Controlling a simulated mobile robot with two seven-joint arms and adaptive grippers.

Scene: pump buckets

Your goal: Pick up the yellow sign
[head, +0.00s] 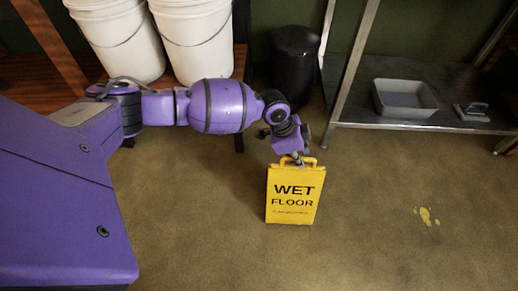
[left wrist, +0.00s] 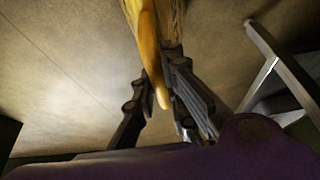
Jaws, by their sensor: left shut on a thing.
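The yellow sign (head: 293,196) reads "WET FLOOR" and is upright below my left gripper in the head view. From this view I cannot tell whether its lower edge touches the floor. My left gripper (head: 297,160) is at the top of the sign, shut on its handle. In the left wrist view the yellow sign (left wrist: 150,50) runs between the two dark fingers of my left gripper (left wrist: 160,85). My right gripper is not in view.
Two white buckets (head: 195,40) stand on a wooden shelf at the back left. A black bin (head: 294,55) stands behind my arm. A metal shelf (head: 440,118) at right holds a grey tray (head: 404,106). A yellow spill (head: 427,216) marks open floor at right.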

